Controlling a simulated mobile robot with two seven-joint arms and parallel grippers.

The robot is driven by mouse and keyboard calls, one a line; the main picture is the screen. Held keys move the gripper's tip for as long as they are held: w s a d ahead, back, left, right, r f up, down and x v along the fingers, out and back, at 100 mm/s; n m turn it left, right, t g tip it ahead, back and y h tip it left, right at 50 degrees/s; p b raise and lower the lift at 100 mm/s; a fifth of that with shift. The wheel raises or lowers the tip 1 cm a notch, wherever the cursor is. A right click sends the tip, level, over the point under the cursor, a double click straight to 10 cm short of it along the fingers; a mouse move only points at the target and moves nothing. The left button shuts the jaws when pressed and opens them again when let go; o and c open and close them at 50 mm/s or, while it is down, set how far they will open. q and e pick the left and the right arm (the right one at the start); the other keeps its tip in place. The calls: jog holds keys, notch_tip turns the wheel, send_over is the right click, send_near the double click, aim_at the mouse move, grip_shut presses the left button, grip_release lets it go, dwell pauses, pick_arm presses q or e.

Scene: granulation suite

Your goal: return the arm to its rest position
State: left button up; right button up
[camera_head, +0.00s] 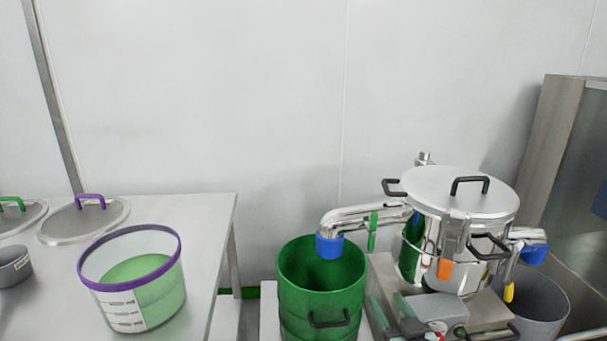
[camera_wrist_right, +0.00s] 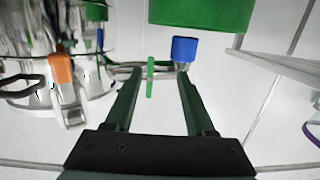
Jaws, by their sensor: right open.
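My right gripper (camera_head: 389,299) is low in the head view, in front of the steel vessel and right of the green drum. In the right wrist view its two dark fingers (camera_wrist_right: 157,75) are spread with nothing gripped between them. The green valve lever (camera_head: 372,231) hangs on the bent steel outlet pipe (camera_head: 350,215). In the wrist view the lever (camera_wrist_right: 150,77) appears beyond the fingertips, between them in the picture; it looks apart from them. My left gripper is in neither view.
A steel lidded vessel (camera_head: 462,190) with black handles stands behind the gripper. The open green drum (camera_head: 322,305) is under the blue pipe end (camera_head: 329,247). A grey bin (camera_head: 540,300) is at right. A left table (camera_head: 205,225) holds a purple-rimmed tub (camera_head: 155,305) and lids.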

jog(key=s+a+f+n+g+y, duration=0.1)
jog(key=s+a+f+g, duration=0.25)
jog(key=s+f, duration=0.8)
jog(key=s+a+f+n+g+y, duration=0.1)
jog(key=s+a+f+g, duration=0.25)
jog(key=s+f, duration=0.8)
pick_arm(q)
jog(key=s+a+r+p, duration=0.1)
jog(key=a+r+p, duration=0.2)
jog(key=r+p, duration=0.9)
jog(key=p, duration=0.4)
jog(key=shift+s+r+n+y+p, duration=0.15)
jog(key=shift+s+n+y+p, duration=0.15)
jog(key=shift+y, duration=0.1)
pick_arm(e)
jog(key=s+d+r, duration=0.1)
jog(key=r, duration=0.6)
jog(key=s+d+r, duration=0.2)
jog(key=r, duration=0.5)
jog(key=shift+s+d+m+h, duration=0.2)
jog(key=shift+d+m+h, duration=0.1)
jog(key=shift+m+h, duration=0.1)
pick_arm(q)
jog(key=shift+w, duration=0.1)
pick_arm(e)
jog(key=shift+d, duration=0.1)
